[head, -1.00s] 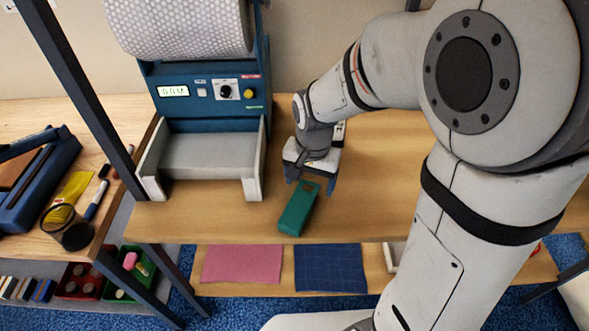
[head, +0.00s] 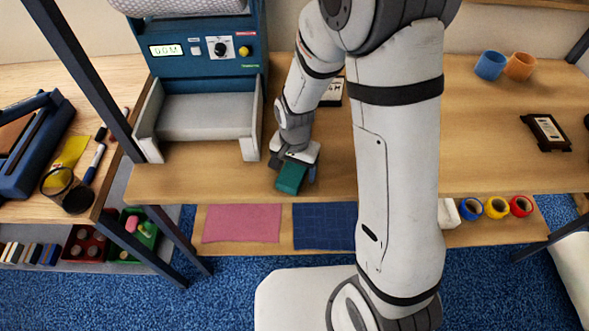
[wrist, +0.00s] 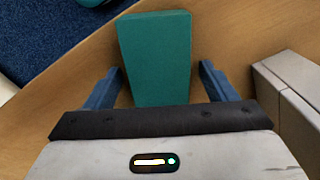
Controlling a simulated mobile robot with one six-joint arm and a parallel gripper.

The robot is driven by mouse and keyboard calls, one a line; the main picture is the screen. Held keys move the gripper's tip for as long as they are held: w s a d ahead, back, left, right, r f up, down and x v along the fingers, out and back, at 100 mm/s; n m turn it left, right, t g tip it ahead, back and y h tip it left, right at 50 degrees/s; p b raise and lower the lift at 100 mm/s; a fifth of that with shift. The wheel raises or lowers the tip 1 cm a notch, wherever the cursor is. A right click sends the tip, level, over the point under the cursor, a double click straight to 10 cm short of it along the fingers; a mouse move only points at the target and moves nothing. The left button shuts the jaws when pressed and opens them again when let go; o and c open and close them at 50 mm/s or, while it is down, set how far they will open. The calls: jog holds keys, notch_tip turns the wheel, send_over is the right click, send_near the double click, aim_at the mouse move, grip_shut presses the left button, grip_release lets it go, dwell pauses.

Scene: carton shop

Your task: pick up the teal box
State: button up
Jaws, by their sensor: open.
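The teal box (head: 291,177) lies on the wooden bench top near its front edge, partly covered by my gripper in the head view. In the wrist view the teal box (wrist: 156,58) extends between and beyond my two blue fingers. My gripper (head: 296,172) is open and low over the box. In the wrist view my gripper (wrist: 162,85) has one finger on each side of the box, with a visible gap on both sides. The near end of the box is hidden behind the gripper body.
A blue dispenser (head: 203,72) with a grey tray (head: 206,117) stands just left of the box. A pink sheet (head: 241,223) and a dark blue sheet (head: 322,226) lie on the lower shelf. Tape rolls (head: 497,207), cups (head: 490,65) and a black item (head: 546,132) are to the right.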

aim_at(295, 168)
jog(key=c, duration=1.2)
notch_tip(295, 168, up, 10)
jog(key=shift+b, duration=0.35)
